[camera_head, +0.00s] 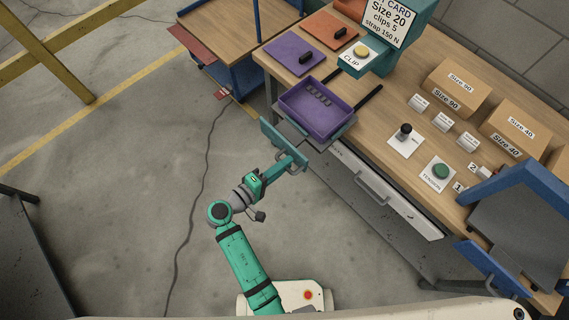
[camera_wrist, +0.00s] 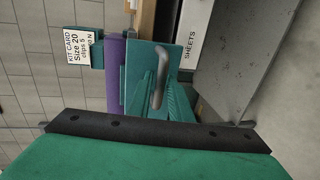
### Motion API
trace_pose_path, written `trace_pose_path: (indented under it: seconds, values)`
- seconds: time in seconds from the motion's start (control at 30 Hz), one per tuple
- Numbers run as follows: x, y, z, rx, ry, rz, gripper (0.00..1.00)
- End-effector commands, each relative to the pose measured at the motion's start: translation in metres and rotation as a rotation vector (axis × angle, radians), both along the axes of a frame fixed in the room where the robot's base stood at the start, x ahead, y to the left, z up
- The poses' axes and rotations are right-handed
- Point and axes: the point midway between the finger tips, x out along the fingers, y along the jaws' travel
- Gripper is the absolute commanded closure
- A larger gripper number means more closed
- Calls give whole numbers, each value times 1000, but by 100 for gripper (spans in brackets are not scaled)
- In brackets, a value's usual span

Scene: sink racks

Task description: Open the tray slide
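The tray slide carries a purple tray (camera_head: 318,125) with several small grey parts in it, at the bench's front edge. Its teal front plate (camera_head: 270,133) with a grey handle faces the aisle. In the wrist view the plate (camera_wrist: 133,60) stands upright with the curved grey handle (camera_wrist: 160,72) ahead of my gripper. My gripper (camera_head: 296,160) is at the handle, at the end of my extended teal arm. In the wrist view its teal fingers lie close around the handle's lower part. I cannot tell if they touch it or how far apart they are.
A grey drawer front with a bar handle (camera_head: 372,188) is right of the slide, under the bench top. A teal kit-card stand (camera_head: 402,50), purple and orange boards, cartons and a green button (camera_head: 440,171) stand on the bench.

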Motion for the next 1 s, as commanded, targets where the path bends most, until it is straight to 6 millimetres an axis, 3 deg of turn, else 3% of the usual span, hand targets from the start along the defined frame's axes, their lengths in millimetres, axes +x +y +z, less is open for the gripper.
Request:
trace_pose_path:
  seconds: [0.53, 1.0]
  values:
    - [-55, 66, 19, 1, -1, 3, 82]
    - [-66, 79, 22, 0, 0, 3, 82]
